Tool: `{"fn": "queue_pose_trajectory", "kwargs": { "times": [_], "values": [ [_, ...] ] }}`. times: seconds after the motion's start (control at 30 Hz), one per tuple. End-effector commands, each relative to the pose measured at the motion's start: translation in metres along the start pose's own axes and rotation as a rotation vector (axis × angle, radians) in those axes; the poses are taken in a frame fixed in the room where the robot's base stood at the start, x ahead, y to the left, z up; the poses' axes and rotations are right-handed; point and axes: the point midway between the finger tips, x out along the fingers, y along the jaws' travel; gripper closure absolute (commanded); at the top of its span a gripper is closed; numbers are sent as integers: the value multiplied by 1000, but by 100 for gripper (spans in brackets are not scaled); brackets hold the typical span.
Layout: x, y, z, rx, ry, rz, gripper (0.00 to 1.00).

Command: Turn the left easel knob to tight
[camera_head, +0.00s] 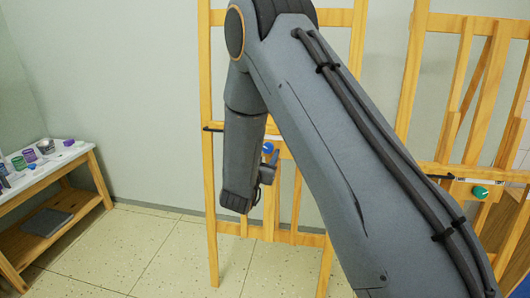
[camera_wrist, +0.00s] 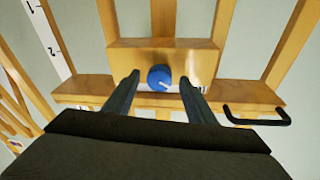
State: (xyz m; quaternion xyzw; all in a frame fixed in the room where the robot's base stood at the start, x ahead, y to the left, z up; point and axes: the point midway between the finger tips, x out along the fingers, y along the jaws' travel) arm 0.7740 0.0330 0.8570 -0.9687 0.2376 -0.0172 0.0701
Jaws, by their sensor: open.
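The left easel (camera_head: 209,180) is a wooden frame standing behind my arm. Its blue knob (camera_head: 268,147) shows just past my forearm, and in the wrist view the knob (camera_wrist: 160,77) sits on a wooden block (camera_wrist: 197,60) above a cross rail (camera_wrist: 245,92). My gripper (camera_wrist: 159,79) is open, its two fingers apart to the left and right of the knob. I cannot tell whether a finger touches the knob. In the head view, my gripper (camera_head: 268,168) is partly hidden by my own wrist.
A second easel (camera_head: 406,90) with a green knob (camera_head: 480,192) stands at the right. A dark hooked bar (camera_wrist: 258,119) juts from the left easel's rail. A low wooden table (camera_head: 70,165) with paint jars (camera_head: 29,155) stands at the left. Floor between is clear.

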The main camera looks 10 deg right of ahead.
Motion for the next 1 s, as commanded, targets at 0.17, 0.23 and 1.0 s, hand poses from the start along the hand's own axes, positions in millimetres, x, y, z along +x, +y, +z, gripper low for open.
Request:
{"fn": "queue_pose_trajectory", "kwargs": {
  "times": [0.17,0.23,1.0],
  "values": [
    [6,0,0,-1,0,0,49],
    [6,0,0,-1,0,-1,49],
    [6,-1,0,75,-5,12,90]
  ]
}}
